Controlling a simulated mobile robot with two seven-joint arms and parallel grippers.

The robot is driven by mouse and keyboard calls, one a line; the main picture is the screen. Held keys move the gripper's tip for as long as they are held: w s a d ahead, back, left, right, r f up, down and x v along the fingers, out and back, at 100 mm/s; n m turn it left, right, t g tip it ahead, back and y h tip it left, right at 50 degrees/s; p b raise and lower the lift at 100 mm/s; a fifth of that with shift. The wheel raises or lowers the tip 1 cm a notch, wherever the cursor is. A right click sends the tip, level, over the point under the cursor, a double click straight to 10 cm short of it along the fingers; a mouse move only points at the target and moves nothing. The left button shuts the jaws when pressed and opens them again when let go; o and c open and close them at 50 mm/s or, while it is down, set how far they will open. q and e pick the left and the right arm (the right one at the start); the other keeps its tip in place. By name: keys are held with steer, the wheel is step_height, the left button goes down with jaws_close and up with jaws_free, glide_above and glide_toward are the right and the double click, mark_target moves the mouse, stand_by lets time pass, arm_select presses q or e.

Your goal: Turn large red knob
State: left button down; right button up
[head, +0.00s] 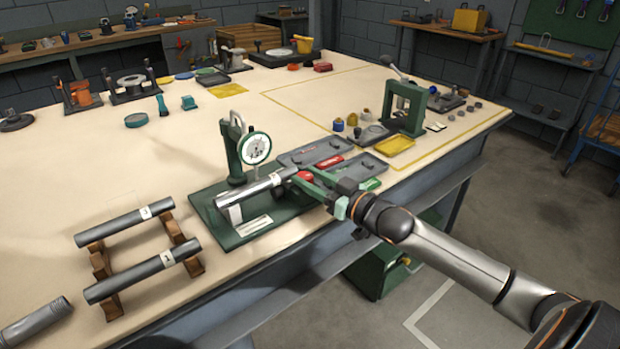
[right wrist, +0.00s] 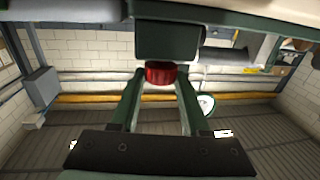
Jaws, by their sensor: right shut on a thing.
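The large red knob (head: 304,176) is on the right side of a green gauge fixture (head: 215,222), near the end of a steel cylinder (head: 257,187). My right gripper (head: 313,180) reaches in from the right, with its green fingers shut on the knob. In the right wrist view the red knob (right wrist: 160,74) sits between the fingertips (right wrist: 160,77), below a dark green block of the fixture. The fingers partly hide the knob in the head view. My left gripper is not in view.
A dial gauge (head: 254,148) stands on the fixture behind the cylinder. Two labelled cylinders lie on a wooden rack (head: 104,268) to the left. Grey trays (head: 313,150) with red and green items lie close behind my gripper. A green press (head: 404,105) stands further right.

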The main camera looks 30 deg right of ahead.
jaws_close()
steer(key=shift+d+r+n+g+y+p, duration=0.15)
steer(key=shift+n+g+y+p, duration=0.25)
steer(key=shift+n+y+p, duration=0.6)
steer(key=shift+w+d+n+g+y, duration=0.1)
steer(key=shift+n+g+y, duration=0.4)
steer(key=shift+y, duration=0.5)
steer(key=shift+w+n+g+y, duration=0.1)
steer(key=shift+n+g+y, duration=0.2)
steer(key=shift+n+y, duration=0.5)
steer(key=shift+g+y, duration=0.4)
steer(key=shift+y, duration=0.2)
